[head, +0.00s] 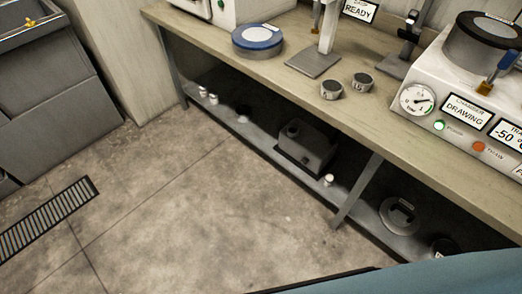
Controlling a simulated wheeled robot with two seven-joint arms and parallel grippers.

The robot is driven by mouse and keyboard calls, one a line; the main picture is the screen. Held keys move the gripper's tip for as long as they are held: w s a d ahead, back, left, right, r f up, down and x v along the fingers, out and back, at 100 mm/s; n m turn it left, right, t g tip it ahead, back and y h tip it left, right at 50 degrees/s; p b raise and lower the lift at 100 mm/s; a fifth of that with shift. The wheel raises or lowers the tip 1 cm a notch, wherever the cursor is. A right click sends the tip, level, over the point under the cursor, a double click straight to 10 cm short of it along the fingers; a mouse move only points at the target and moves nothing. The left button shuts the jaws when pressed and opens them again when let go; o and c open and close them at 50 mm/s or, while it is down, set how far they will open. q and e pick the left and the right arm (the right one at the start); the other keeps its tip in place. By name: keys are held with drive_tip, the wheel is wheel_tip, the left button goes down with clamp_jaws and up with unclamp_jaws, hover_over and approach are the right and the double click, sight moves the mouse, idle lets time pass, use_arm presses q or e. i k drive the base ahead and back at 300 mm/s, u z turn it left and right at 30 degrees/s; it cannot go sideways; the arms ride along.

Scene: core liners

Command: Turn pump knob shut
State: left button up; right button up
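A grey boxy unit that looks like a pump (307,146) sits on the low shelf under the bench. A small white-topped piece (328,180) stands by its right end; I cannot tell whether it is a knob. On the bench at the right, a white chamber unit (455,75) has a round dial gauge (416,99), a label reading "CHAMBER DRAWING", a lit green light and an orange light. A blue-handled brass valve (496,73) is on it at the right edge. No part is clearly marked as the pump knob. Neither gripper is in view.
The wooden bench (300,84) holds a blue-rimmed round container (257,40), two small dark-topped cups (331,89) and a stand (314,64). A slanted leg (357,190) divides the lower shelf. The concrete floor (190,220) is clear, with a drain grate (45,217) at left.

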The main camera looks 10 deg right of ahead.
sight(304, 160)
drive_tip(key=u, duration=0.4)
drive_tip(key=i, duration=0.9)
drive_tip(key=z, duration=0.6)
drive_tip(key=i, duration=0.65)
drive_tip(key=z, duration=0.65)
